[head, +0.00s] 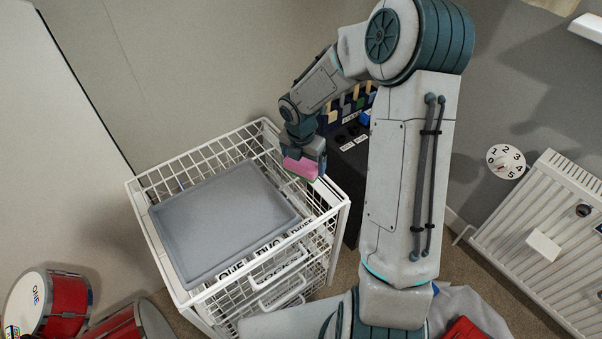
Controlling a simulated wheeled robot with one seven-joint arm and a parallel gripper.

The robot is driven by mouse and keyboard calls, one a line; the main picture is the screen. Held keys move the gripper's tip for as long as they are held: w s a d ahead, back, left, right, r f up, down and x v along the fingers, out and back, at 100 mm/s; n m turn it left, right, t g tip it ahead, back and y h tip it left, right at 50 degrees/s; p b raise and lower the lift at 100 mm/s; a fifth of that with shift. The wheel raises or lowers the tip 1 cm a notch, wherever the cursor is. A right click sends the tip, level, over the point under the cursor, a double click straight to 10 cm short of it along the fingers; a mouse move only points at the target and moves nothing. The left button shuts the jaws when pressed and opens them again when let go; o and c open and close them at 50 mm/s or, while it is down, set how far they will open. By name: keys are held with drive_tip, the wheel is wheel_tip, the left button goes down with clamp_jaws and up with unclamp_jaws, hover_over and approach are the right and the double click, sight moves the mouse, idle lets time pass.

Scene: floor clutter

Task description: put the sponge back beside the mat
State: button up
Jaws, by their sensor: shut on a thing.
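The pink sponge (300,167) is in the jaws of my gripper (303,161). My gripper is shut on it, above the right rear part of a white wire basket unit. The sponge's underside shows a thin green edge. A grey mat (222,222) lies flat on top of the basket unit, to the left of and below the sponge in the picture. I cannot tell exactly how high the sponge is above the basket top.
The white wire basket unit (158,247) has a raised rim and labelled drawers. A dark case (350,165) stands behind my arm. Red drums (68,303) are at lower left. A white radiator (545,235) is at right, with a numbered dial (506,161) on the wall.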

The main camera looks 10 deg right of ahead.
sight(299, 163)
drive_tip(key=shift+w+a+f, duration=0.15)
drive_tip(key=shift+a+f, duration=0.2)
drive_tip(key=shift+f, duration=0.05)
drive_tip(key=shift+f+b, duration=0.4)
drive_tip(key=shift+f, duration=1.4)
drive_tip(key=shift+f, duration=0.1)
drive_tip(key=shift+f, duration=0.15)
drive_tip(key=o, duration=0.7)
drive_tip(key=r, duration=0.4)
drive_tip(key=r+p, duration=0.1)
drive_tip(key=r, duration=0.3)
drive_tip(key=s+a+r+p, duration=0.1)
drive_tip(key=r, duration=0.3)
drive_tip(key=shift+r, duration=0.2)
drive_tip(key=shift+s+d+r+m+t+y, duration=0.2)
drive_tip(key=shift+s+r+m, duration=1.75)
drive_tip(key=shift+s+m, duration=2.2)
drive_tip(key=shift+s+d+r+m+t+y, duration=0.15)
drive_tip(key=shift+s+r+m+t, duration=0.2)
drive_tip(key=shift+s+r+m, duration=2.75)
drive_tip(key=shift+s+d+r+m+t+y, duration=0.2)
drive_tip(key=shift+s+r+m, duration=0.65)
drive_tip(key=shift+s+m, duration=4.35)
